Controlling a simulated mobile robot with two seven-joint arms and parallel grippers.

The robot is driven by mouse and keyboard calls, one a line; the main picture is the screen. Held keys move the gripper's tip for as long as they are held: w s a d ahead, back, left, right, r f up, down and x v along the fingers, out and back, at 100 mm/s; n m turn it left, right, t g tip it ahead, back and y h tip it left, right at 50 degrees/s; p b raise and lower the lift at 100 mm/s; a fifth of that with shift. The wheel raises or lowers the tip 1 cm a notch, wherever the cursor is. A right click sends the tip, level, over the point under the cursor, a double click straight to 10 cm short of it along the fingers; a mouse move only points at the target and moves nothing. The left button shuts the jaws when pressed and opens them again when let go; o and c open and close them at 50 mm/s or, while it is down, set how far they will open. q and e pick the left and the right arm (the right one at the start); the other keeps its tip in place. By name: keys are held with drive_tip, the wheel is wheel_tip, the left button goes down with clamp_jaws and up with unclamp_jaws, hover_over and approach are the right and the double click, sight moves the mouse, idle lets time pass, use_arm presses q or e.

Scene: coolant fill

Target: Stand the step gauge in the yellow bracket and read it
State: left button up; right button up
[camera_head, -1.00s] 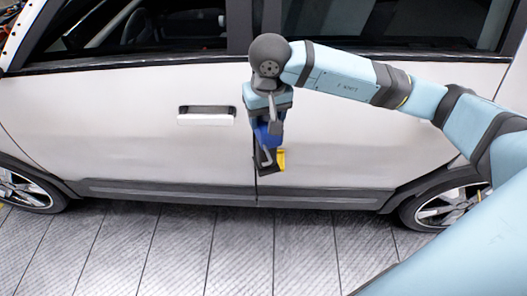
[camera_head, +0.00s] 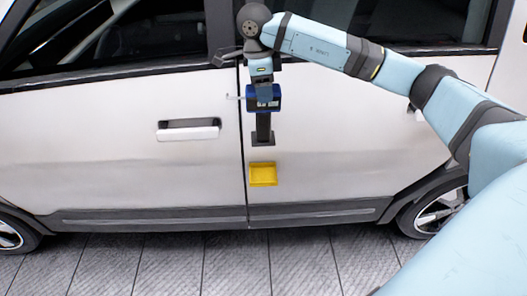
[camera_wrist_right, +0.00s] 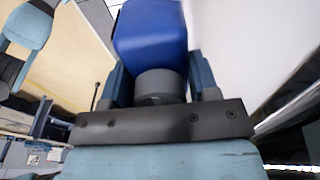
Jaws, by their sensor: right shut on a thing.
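The step gauge (camera_head: 263,126) has a blue body, a dark stem and a flat dark foot. It hangs upright from my right gripper (camera_head: 263,87), which is shut on it. In the right wrist view, the blue body (camera_wrist_right: 150,38) and a grey round part show between the fingers of the gripper (camera_wrist_right: 160,85). The yellow bracket (camera_head: 263,175) is on the car's side, just right of the door seam. The gauge's foot is above the bracket in the picture, with a gap between them. My left gripper is not in view.
The white car side (camera_head: 130,175) fills the background, with a door handle (camera_head: 188,130) to the left of the gauge. A grey sill (camera_head: 160,216) runs below the bracket. The paved floor (camera_head: 200,265) in front is clear.

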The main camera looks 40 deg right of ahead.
sight(264, 137)
wheel_tip(264, 137, down, 12)
drive_tip(key=shift+r+p, duration=0.2)
drive_tip(key=shift+p, duration=0.3)
wheel_tip(264, 137, down, 5)
drive_tip(key=shift+r, duration=0.1)
drive_tip(key=o, duration=1.4)
drive_tip(key=shift+o, duration=0.2)
